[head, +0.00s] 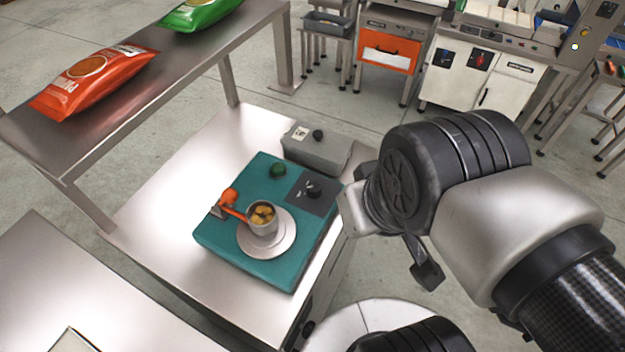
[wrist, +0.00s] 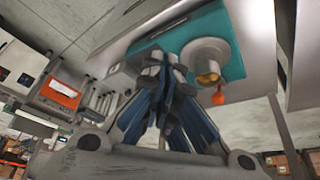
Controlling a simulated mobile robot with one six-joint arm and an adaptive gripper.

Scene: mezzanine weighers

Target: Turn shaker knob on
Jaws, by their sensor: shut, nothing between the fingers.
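A teal machine (head: 215,245) stands on a steel table. It has a round pale plate holding a metal cup (head: 262,222) of yellowish pieces, a green button (head: 278,170) and a black knob (head: 312,189) on a dark panel. Behind it a grey box (head: 318,152) carries a small black knob (head: 318,134). I cannot tell for sure which knob is the shaker's. In the wrist view the teal machine (wrist: 228,62) lies beyond my gripper (wrist: 164,62), which is shut and empty. The fingers cover part of the machine there. In the head view my wrist is right of the machine, apart from the knobs.
A raised steel shelf (head: 120,110) with an orange bag (head: 95,80) and a green bag (head: 200,12) runs along the left. An orange-fronted unit (head: 390,50) and white cabinets (head: 480,75) stand behind. The table's left part is bare.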

